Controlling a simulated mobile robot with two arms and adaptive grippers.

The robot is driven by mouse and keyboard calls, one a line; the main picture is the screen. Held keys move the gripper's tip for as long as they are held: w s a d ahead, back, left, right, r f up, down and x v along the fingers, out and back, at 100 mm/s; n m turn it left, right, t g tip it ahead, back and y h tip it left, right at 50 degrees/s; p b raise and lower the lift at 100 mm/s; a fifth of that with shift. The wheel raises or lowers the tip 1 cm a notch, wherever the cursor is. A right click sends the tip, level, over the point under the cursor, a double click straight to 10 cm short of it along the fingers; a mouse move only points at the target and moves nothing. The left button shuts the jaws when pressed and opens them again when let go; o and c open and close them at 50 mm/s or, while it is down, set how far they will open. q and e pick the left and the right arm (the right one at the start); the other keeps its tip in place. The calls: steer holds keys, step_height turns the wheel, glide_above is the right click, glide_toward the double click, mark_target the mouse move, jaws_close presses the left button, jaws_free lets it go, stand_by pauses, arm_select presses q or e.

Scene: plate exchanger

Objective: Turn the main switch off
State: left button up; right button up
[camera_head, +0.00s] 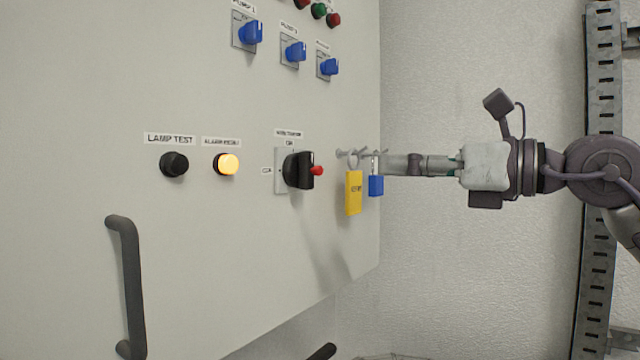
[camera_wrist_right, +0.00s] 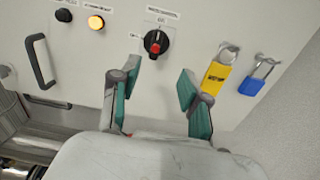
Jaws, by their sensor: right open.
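The main switch (camera_head: 300,170) is a black rotary knob with a red tip on a pale plate, on the cabinet front in the head view. In the right wrist view the switch (camera_wrist_right: 156,42) shows upper middle, its handle near vertical. My right gripper (camera_wrist_right: 163,88) is open and empty, its green-padded fingers spread below the switch and apart from it. My left gripper is not in view.
A yellow padlock (camera_head: 354,192) and a blue padlock (camera_head: 376,185) hang on hooks right of the switch, close to my right gripper. A lit orange button (camera_head: 227,164), a black lamp test button (camera_head: 174,164) and a dark door handle (camera_head: 130,285) are to the left.

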steer(key=p, duration=0.3)
glide_toward(312, 161)
steer(key=p+x, duration=0.1)
steer(key=x, duration=0.3)
steer(key=p+x, duration=0.1)
steer(key=x, duration=0.3)
steer(key=shift+r+p, duration=0.2)
steer(key=shift+p, duration=0.2)
steer(key=shift+w+a+f, duration=0.15)
steer(key=shift+w+a, duration=0.15)
steer(key=shift+a, duration=0.1)
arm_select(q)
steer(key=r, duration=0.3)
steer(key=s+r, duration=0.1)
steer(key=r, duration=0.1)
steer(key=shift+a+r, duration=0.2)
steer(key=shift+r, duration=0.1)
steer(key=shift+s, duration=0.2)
arm_select(e)
jaws_close()
